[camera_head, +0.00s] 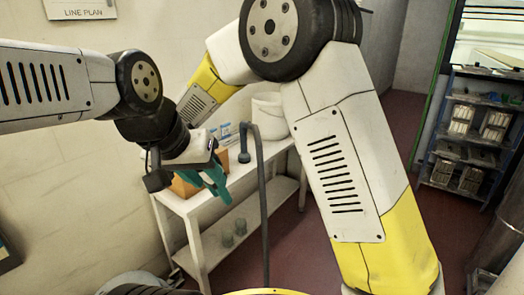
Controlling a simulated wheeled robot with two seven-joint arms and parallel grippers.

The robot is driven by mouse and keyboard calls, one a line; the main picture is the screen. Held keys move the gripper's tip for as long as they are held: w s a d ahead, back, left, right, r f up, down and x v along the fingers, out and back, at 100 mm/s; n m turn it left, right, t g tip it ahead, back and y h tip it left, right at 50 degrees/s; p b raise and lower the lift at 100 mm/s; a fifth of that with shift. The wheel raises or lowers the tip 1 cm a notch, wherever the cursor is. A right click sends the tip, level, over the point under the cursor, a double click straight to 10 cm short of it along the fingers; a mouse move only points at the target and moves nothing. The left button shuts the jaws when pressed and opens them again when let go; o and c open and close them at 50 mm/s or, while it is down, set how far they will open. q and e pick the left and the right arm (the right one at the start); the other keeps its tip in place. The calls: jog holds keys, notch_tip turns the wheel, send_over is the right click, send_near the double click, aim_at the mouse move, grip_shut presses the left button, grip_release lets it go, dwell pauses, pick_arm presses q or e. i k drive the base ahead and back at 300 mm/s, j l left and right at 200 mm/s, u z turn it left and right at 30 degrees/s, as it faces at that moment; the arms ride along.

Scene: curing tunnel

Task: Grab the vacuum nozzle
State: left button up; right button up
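A dark grey tube with a hooked top (262,205), apparently the vacuum nozzle, rises from the lower middle of the head view. Its bent end with a small dark head (244,157) points down in front of the white table. My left gripper (216,182), with teal fingers, is left of that bent end, with a small gap between them in the picture. It appears to hold nothing. Its finger opening is hard to make out.
A white table (205,203) with a lower shelf stands behind the tube. On it are a white bucket (268,115) and an orange box (184,188), partly hidden. A dark rack (461,150) stands at right.

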aim_at(244, 156)
jog(key=i+l+u, duration=0.1)
jog(key=i+l, duration=0.5)
jog(key=i+j, duration=0.15)
jog(key=i, duration=0.3)
jog(key=i+j, duration=0.1)
jog(key=i, duration=0.35)
jog(key=i+j, duration=0.15)
jog(key=i, duration=0.25)
jog(key=u, duration=0.05)
